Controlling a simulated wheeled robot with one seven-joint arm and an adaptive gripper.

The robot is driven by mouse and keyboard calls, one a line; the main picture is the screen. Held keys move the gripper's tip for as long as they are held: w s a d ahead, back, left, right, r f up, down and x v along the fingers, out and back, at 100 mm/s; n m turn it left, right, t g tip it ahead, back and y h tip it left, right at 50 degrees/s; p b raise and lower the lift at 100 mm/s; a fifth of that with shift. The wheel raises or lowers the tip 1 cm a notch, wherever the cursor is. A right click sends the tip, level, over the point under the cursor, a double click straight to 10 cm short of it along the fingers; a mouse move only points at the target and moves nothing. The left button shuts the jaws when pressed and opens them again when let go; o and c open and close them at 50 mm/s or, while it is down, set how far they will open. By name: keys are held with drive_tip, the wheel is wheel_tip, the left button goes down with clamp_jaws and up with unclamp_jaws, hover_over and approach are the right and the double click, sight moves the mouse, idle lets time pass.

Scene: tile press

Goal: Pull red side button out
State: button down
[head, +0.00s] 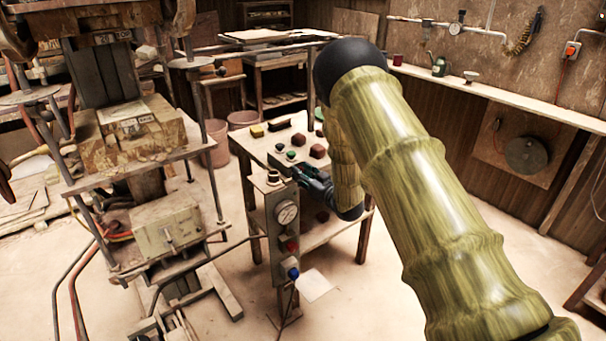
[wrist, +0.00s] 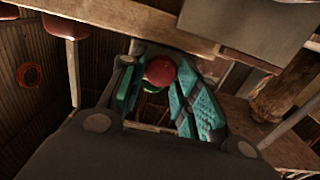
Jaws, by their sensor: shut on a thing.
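The red side button (wrist: 160,70) shows in the wrist view as a round red knob with a bit of green just below it. My gripper (wrist: 158,92) has its teal finger pads on both sides of the knob and is shut on it. In the head view my gripper (head: 307,175) reaches leftward to the upper right side of the grey control post (head: 259,222). The button it holds is hidden there by the fingers. Whether the button is pulled out or pushed in cannot be told.
The post's front carries a round gauge (head: 287,214), another red button (head: 291,245) and a blue knob (head: 293,273). A wooden table (head: 252,141) with small coloured pieces stands close behind my gripper. The big press (head: 130,130) stands left. Open floor lies right.

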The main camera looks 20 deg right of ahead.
drive_tip(key=shift+s+d, duration=0.25)
drive_tip(key=shift+s, duration=0.4)
drive_tip(key=c, duration=1.5)
unclamp_jaws()
drive_tip(key=shift+f, duration=0.1)
drive_tip(key=o, duration=0.5)
drive_tip(key=shift+s+d, duration=0.1)
drive_tip(key=shift+c, duration=0.2)
drive_tip(key=v, duration=1.2)
